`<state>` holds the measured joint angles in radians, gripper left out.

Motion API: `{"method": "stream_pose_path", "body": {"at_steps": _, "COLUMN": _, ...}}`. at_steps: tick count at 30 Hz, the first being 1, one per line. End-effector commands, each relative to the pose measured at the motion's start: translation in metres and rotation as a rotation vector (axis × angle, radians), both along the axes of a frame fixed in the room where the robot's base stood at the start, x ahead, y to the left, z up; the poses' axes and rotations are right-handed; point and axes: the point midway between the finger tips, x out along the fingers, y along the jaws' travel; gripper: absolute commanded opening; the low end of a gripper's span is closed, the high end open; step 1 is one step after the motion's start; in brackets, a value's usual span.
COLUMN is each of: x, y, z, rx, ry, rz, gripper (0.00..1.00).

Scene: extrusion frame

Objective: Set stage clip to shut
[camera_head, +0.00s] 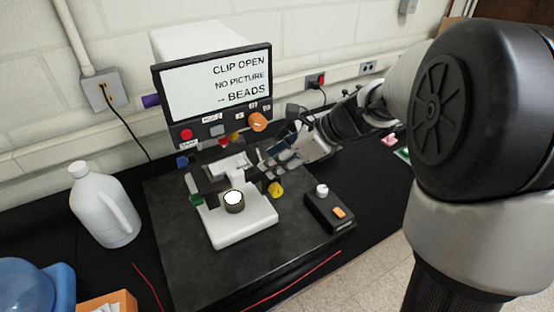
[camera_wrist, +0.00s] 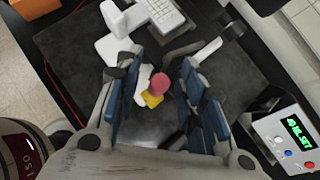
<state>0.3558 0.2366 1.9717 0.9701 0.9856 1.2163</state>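The screen (camera_head: 216,85) above the instrument reads "CLIP OPEN", "NO PICTURE" and "BEADS". The white microscope-like instrument (camera_head: 245,226) stands on the dark mat, with a round bright lamp (camera_head: 234,198) on its base. My gripper (camera_head: 272,160) is just right of its upper part. In the wrist view my gripper (camera_wrist: 160,72) is open, with its blue-padded fingers apart. A pink round knob (camera_wrist: 159,83) and a yellow part (camera_wrist: 152,99) show between the fingers; contact cannot be told. I cannot make out for sure which part is the stage clip.
A white jug (camera_head: 100,210) stands at the left. A black control box (camera_head: 330,208) with a white knob and orange button is at the right. A box with a green display (camera_wrist: 285,135) is right of my gripper in the wrist view. The front of the mat (camera_head: 220,270) is clear.

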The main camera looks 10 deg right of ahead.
Motion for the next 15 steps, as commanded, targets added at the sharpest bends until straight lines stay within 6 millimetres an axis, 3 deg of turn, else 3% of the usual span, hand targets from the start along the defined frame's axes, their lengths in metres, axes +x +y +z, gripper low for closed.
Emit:
{"method": "stream_pose_path", "body": {"at_steps": 2, "x": -0.0001, "y": -0.0001, "z": 0.0001, "rx": 0.000, "ry": 0.000, "rz": 0.000, "gripper": 0.36}}
{"method": "stream_pose_path", "body": {"at_steps": 15, "x": -0.0001, "y": -0.0003, "z": 0.0003, "rx": 0.000, "ry": 0.000, "rz": 0.000, "gripper": 0.08}}
